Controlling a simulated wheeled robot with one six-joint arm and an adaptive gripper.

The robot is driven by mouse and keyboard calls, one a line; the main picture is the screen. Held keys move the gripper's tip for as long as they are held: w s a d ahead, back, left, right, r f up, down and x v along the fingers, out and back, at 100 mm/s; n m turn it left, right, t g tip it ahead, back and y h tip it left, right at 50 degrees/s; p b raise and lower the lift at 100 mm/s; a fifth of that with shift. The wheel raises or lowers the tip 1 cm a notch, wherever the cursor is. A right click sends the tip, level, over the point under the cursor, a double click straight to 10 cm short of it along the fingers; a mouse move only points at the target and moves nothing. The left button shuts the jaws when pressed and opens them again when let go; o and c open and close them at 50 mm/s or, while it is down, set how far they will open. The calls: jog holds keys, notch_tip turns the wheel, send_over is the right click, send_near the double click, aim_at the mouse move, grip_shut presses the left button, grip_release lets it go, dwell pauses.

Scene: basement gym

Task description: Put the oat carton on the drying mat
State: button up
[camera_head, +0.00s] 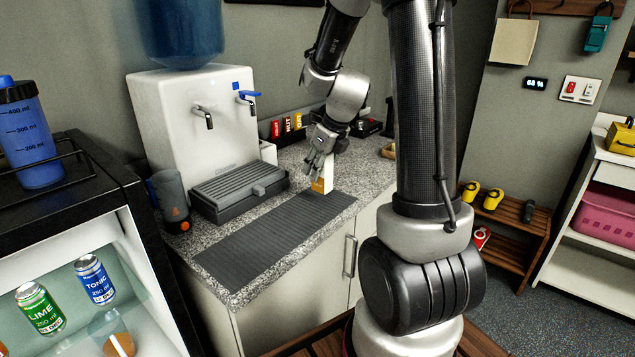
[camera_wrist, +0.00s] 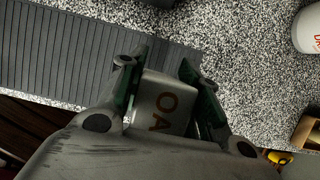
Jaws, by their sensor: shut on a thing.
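The oat carton (camera_wrist: 162,104) is a small white box with brown lettering, of which "OA" shows in the wrist view. My gripper (camera_wrist: 160,75) is shut on it, with one finger on each side. In the head view my gripper (camera_head: 318,172) points down at the carton (camera_head: 325,180), which has a yellow-orange part low on its near side. The drying mat (camera_head: 268,238) is a dark grey ribbed mat on the speckled counter. The carton is at the mat's far right end; I cannot tell whether it touches the mat or is just above it.
A white water dispenser (camera_head: 205,120) with a grey drip tray (camera_head: 240,190) stands behind the mat. A dark cup (camera_head: 170,200) is at its left. Several small packets (camera_head: 287,126) stand at the back. The mat's surface is bare along most of its length.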

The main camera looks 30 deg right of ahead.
jog(key=shift+f, duration=1.9)
jog(key=o, duration=1.2)
jog(key=shift+f, duration=0.15)
jog(key=v, duration=1.2)
jog(key=shift+s+a+r+n+h, duration=0.25)
jog(key=shift+s+a+r+n, duration=0.8)
jog(key=shift+s+n, duration=3.35)
jog(key=shift+s+a+r+n+h, duration=0.3)
jog(key=shift+s+a+r+n, duration=1.5)
jog(key=shift+n, duration=4.45)
jog(key=shift+s+a+r+n+h, duration=0.25)
jog(key=shift+s+a+r+n, duration=0.1)
jog(key=shift+s+n, duration=4.4)
